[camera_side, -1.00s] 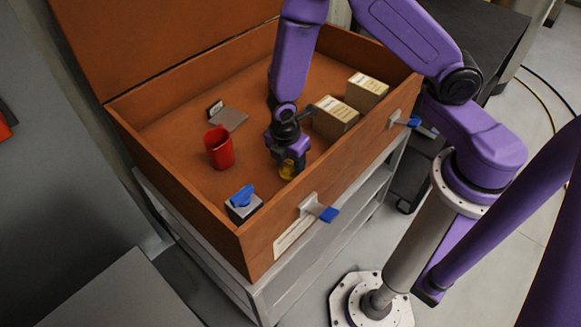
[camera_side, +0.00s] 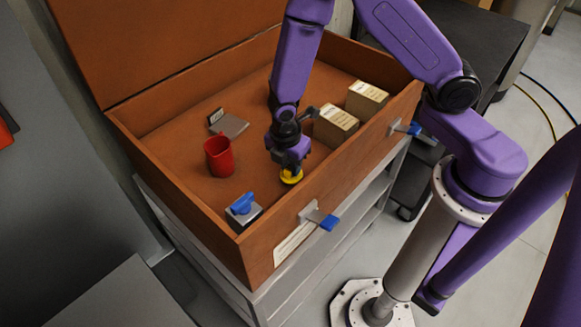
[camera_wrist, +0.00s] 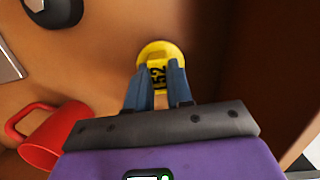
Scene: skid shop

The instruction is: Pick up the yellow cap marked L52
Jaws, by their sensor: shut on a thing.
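A round yellow cap with black marking (camera_wrist: 150,52) is between my fingertips in the wrist view; "52" is readable, the rest is covered by a finger. In the side view the yellow cap (camera_side: 291,178) shows just under my gripper (camera_side: 289,167). My gripper, also in the wrist view (camera_wrist: 160,88), is shut on this cap. I cannot tell whether the cap touches the floor of the wooden box.
A red mug (camera_side: 219,158) stands left of my gripper. Two cartons (camera_side: 335,126) (camera_side: 368,97) stand to the right. The box's front wall (camera_side: 340,175) is close.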

